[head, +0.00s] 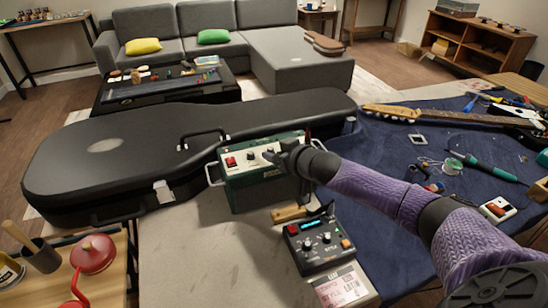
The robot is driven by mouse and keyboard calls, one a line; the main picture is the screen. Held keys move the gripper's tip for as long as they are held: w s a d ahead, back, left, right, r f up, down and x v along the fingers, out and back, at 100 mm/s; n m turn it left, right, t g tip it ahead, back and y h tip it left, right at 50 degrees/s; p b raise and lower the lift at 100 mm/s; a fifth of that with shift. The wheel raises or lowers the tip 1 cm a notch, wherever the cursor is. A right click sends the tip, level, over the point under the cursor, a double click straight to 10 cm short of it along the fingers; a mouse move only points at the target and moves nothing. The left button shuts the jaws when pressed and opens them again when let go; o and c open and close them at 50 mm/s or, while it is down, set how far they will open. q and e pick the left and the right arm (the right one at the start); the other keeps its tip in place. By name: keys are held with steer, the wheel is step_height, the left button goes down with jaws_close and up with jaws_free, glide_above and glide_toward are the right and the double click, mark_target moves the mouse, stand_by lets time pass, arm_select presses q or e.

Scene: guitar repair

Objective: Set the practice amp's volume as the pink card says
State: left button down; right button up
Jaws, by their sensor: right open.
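The practice amp (248,193) looks like the dark green box with a pale control panel, standing upright in front of the guitar case. A red switch and small knobs show on the panel's left part. My right gripper (272,156) is open at the panel, over its right part, and hides what lies behind it. I cannot tell whether the fingers touch a knob. A pale pinkish card (342,288) with dark print lies on the bench near the front edge; its writing is too small to read surely. My left gripper is out of view.
A black guitar case (90,160) fills the bench behind the amp. A dark pedal box (318,245) with knobs and a lit display stands in front. A blue mat (385,150) at right holds a guitar and tools. The bench left of the pedal is clear.

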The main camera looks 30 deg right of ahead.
steer(key=shift+w+f, duration=0.2)
steer(key=shift+w, duration=0.4)
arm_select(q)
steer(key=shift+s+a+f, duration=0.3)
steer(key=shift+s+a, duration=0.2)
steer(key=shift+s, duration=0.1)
arm_select(e)
jaws_close()
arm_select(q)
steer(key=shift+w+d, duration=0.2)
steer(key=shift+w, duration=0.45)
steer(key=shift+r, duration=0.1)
arm_select(e)
steer(key=shift+a, duration=0.1)
